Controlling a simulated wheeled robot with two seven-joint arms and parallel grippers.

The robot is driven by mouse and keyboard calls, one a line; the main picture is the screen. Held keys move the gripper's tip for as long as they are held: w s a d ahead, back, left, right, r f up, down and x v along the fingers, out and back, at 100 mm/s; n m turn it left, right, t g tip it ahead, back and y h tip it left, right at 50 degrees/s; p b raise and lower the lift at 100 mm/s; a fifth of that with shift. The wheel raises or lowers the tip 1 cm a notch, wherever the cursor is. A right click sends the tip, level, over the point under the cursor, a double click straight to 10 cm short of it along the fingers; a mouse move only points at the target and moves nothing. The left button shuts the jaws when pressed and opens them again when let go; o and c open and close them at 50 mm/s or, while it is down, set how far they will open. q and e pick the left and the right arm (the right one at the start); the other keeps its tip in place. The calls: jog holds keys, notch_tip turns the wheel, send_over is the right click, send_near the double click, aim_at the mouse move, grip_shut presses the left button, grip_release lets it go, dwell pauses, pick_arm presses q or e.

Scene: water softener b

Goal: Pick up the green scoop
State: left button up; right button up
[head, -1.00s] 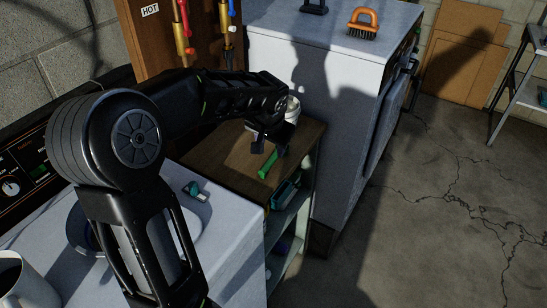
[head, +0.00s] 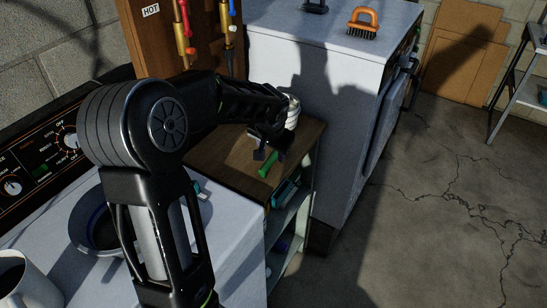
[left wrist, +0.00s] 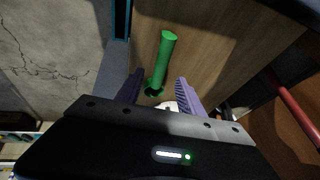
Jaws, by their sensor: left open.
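The green scoop (head: 269,163) lies on the wooden top of a small shelf unit, its handle toward the front edge. In the left wrist view its green handle (left wrist: 165,58) points away from my gripper, and its near end sits between the fingers. My left gripper (head: 268,149) is just above the scoop; in the left wrist view its two fingers (left wrist: 160,92) are open, one on each side of the scoop's near end. A pale round shape lies under that end, partly hidden by the gripper body. The right gripper is not in view.
The wooden shelf top (head: 222,160) stands between a white washer (head: 236,225) and a white cabinet (head: 310,80). A white container (head: 293,112) stands close behind my gripper. Red and blue pipe fittings (head: 184,25) are on the wood panel behind.

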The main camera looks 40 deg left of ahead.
aim_at(273, 156)
pick_arm(q)
jog(key=p+x, duration=0.1)
jog(key=x, duration=0.3)
jog(key=shift+f, duration=0.15)
dwell(0.4)
grip_shut()
dwell(0.3)
